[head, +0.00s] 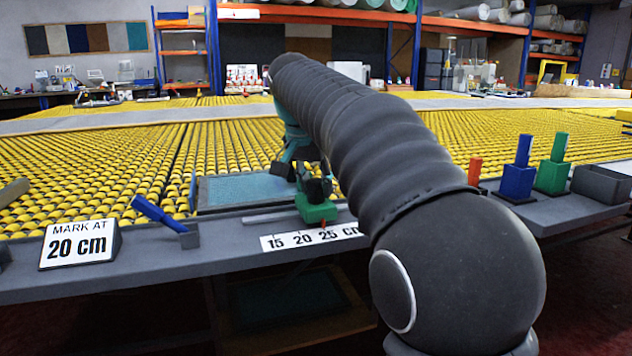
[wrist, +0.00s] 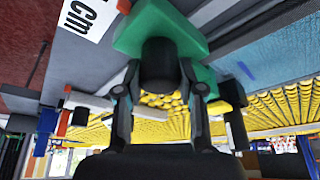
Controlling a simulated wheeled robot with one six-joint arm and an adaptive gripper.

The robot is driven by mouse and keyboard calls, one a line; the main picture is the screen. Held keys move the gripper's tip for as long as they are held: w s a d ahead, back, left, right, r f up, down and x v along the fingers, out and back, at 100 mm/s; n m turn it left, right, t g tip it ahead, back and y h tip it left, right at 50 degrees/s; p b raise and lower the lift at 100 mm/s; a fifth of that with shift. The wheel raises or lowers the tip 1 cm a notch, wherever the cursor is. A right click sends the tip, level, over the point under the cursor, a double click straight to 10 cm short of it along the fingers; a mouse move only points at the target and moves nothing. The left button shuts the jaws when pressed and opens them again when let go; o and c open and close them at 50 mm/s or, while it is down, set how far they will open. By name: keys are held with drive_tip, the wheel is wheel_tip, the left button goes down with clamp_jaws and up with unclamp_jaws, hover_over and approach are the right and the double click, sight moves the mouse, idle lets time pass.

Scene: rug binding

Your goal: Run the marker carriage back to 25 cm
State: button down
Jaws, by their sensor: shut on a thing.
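The marker carriage (head: 318,210) is a green block with a dark knob on top and a small red pointer at its front. It sits on a pale rail (head: 265,217) at the bench's front edge. The white scale (head: 290,241) below reads 15, 20, 25 cm; the pointer stands between 20 and 25, closer to 25. My gripper (head: 314,185) is above the carriage, partly hidden by my arm. In the wrist view my gripper (wrist: 160,85) has its fingers either side of the dark knob (wrist: 158,62), shut on it. The green carriage (wrist: 145,28) shows behind the knob.
A sign (head: 79,245) reads "MARK AT 20 cm". A blue-handled tool (head: 152,211) leans left of the rail. A blue mat (head: 245,190) lies behind it. Orange, blue (head: 518,178) and green (head: 552,172) upright pieces and a grey bin (head: 601,184) stand right. Yellow rollers fill the table.

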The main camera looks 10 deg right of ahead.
drive_tip(key=shift+d, duration=0.2)
drive_tip(key=c, duration=1)
unclamp_jaws()
drive_tip(key=shift+o, duration=1.4)
drive_tip(key=shift+d, duration=0.2)
drive_tip(key=shift+a, duration=0.15)
drive_tip(key=shift+r, duration=0.1)
drive_tip(key=v, duration=1.1)
drive_tip(key=shift+s+a+r, duration=0.15)
drive_tip(key=shift+a+r, duration=0.05)
drive_tip(key=shift+r, duration=0.15)
